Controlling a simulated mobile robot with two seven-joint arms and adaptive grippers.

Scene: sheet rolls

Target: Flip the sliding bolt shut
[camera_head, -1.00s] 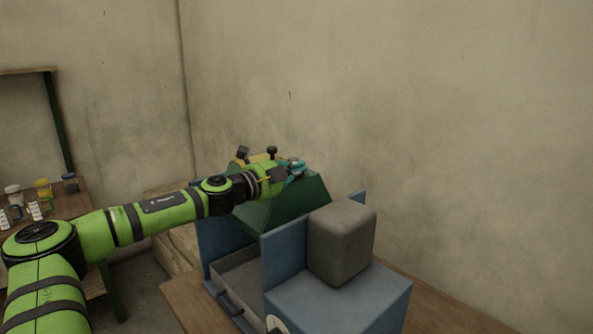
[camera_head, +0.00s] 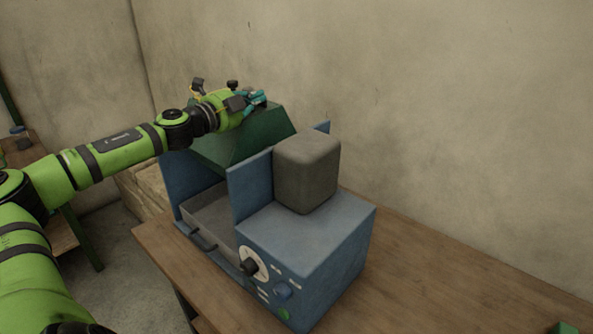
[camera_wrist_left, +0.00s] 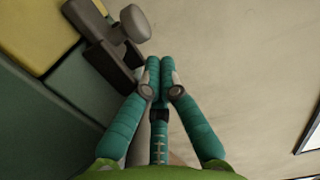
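A blue machine (camera_head: 345,240) with a green sloped hood (camera_head: 240,145) stands on the wooden bench. Dark knobs (camera_head: 232,84) and a yellow part show at the top of the hood, partly behind my left gripper (camera_head: 262,98). In the left wrist view, a dark grey bracket with a round-headed knob (camera_wrist_left: 130,24), which looks like the sliding bolt, sits beside yellow and green blocks. My left gripper (camera_wrist_left: 160,78) has its teal fingertips together, just below and right of the knob. Nothing shows between them. Contact with the bracket cannot be told. My right gripper is not in view.
A grey rounded block (camera_head: 307,172) sits on the machine's blue housing. A grey drawer with a handle (camera_head: 203,240) is at the front, beside a dial (camera_head: 250,266). A wall stands close behind.

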